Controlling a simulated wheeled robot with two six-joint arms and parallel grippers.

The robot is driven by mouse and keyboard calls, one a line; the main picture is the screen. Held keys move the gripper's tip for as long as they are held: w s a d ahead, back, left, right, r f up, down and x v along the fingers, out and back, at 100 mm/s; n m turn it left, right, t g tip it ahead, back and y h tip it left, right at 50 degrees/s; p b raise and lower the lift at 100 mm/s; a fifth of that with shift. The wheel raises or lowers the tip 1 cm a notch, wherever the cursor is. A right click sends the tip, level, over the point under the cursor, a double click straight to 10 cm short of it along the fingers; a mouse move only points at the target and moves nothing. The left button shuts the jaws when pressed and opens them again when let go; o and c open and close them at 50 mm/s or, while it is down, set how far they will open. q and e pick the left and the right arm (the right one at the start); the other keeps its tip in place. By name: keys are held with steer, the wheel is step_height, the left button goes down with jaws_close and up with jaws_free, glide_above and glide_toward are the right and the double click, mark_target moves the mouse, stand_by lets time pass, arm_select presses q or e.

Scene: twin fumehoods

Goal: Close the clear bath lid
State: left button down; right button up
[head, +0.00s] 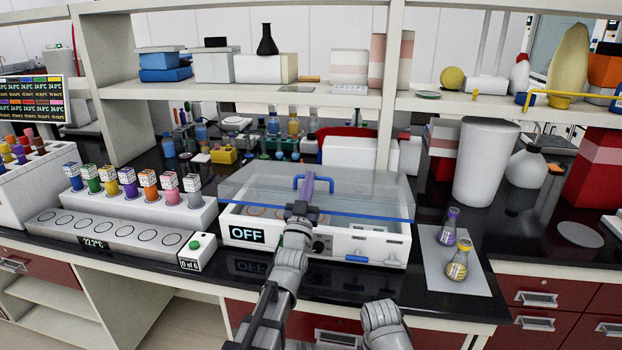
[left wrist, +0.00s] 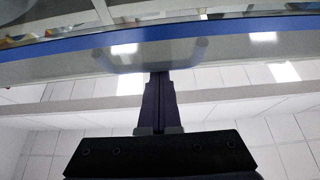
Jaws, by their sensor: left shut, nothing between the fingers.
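The white bath (head: 385,250) stands on the black bench with an "OFF" display on its front. Its clear lid (head: 250,184) has a blue front edge (head: 385,218) and a blue handle (head: 299,182). The lid lies at a low slant over the bath; I cannot tell how large any gap under its front edge is. My left gripper (head: 309,182) is shut and empty, its purple fingers at the lid's front by the handle. In the left wrist view, the fingers (left wrist: 159,82) overlap the lid below its blue edge (left wrist: 230,27); contact is unclear. My right gripper is out of view.
A block with coloured-cap vials (head: 140,215) and a plate with round wells (head: 105,238) stand left of the bath. Two small flasks (head: 457,261) stand on a grey mat (head: 440,281) at the right. A shelf (head: 270,94) runs above, behind the bath.

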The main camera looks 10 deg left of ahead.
arm_select(q)
steer(key=f+b, duration=0.1)
steer(key=f, duration=0.1)
steer(key=s+f+b, duration=0.1)
steer(key=f, duration=0.1)
steer(key=shift+b, duration=0.35)
steer(key=shift+w+r+p, duration=0.1)
steer(key=shift+r+p, duration=0.15)
steer(key=shift+p, duration=0.05)
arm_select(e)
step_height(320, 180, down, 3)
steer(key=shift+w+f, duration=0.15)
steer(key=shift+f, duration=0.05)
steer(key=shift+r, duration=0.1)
arm_select(q)
steer(key=r+p, duration=0.4)
steer(key=shift+s, duration=0.4)
steer(key=s+f+b, duration=0.6)
steer(key=f+b, duration=0.1)
steer(key=f, duration=0.1)
steer(key=shift+s+b, duration=0.25)
steer(key=shift+b, duration=0.15)
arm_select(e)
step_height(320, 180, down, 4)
arm_select(q)
steer(key=shift+s, duration=0.1)
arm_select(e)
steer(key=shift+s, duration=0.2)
